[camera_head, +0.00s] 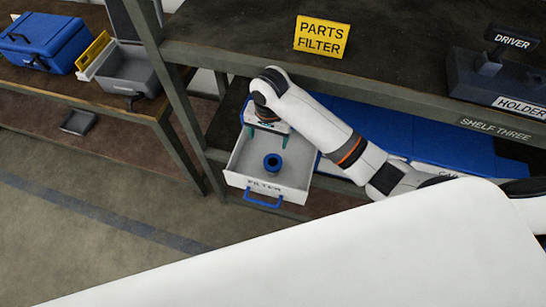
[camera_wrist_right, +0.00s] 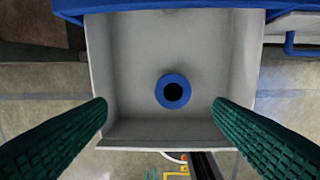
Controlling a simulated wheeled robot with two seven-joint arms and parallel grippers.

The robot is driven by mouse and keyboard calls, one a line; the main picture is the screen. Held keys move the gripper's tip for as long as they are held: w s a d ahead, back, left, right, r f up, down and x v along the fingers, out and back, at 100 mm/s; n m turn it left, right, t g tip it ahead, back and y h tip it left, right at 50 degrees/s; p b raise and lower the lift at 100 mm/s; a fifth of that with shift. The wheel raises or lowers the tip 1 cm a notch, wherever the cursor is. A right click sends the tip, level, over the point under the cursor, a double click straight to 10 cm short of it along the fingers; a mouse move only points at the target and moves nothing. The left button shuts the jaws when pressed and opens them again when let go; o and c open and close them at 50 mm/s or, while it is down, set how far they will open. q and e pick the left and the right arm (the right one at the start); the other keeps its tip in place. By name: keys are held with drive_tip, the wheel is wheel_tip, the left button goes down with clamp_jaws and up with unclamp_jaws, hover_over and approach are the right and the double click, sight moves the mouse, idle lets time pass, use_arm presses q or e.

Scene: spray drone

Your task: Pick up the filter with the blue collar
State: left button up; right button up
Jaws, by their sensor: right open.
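The filter with the blue collar (camera_head: 272,162) stands in the pulled-out drawer (camera_head: 236,181), which has a blue handle and the label FILTER. The right wrist view shows the filter from above as a blue ring (camera_wrist_right: 173,79) with a dark hole, on the drawer's grey floor. My right gripper (camera_head: 268,137) is over the back part of the drawer, pointing down. In the right wrist view, its two green fingers (camera_wrist_right: 161,108) are wide apart with nothing between them, and the filter shows ahead of them, between their lines. My left gripper is not in view.
The drawer's walls surround the filter. A shelf with a yellow PARTS FILTER sign (camera_head: 320,37) and a dark holder (camera_head: 497,78) is above. Blue bins (camera_head: 440,150) sit to the right. A bench with a blue case (camera_head: 43,38) stands at left.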

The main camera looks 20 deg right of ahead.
sight(273, 162)
drive_tip(key=f, duration=0.2)
drive_tip(key=s+f+m+p, duration=0.1)
drive_tip(key=f, duration=0.2)
drive_tip(key=d+f+m, duration=0.1)
drive_tip(key=f, duration=0.2)
drive_tip(key=shift+s, duration=0.15)
drive_tip(key=shift+s+a+f+p, duration=0.1)
drive_tip(key=shift+f+p, duration=0.25)
drive_tip(key=shift+f, duration=1.1)
drive_tip(key=shift+s+a+f+p, duration=0.1)
drive_tip(key=shift+f+p, duration=0.25)
drive_tip(key=shift+f, duration=1.1)
drive_tip(key=c, duration=1.2)
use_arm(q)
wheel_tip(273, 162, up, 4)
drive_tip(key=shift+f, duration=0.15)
use_arm(e)
drive_tip(key=shift+o, duration=0.2)
drive_tip(key=shift+r, duration=0.15)
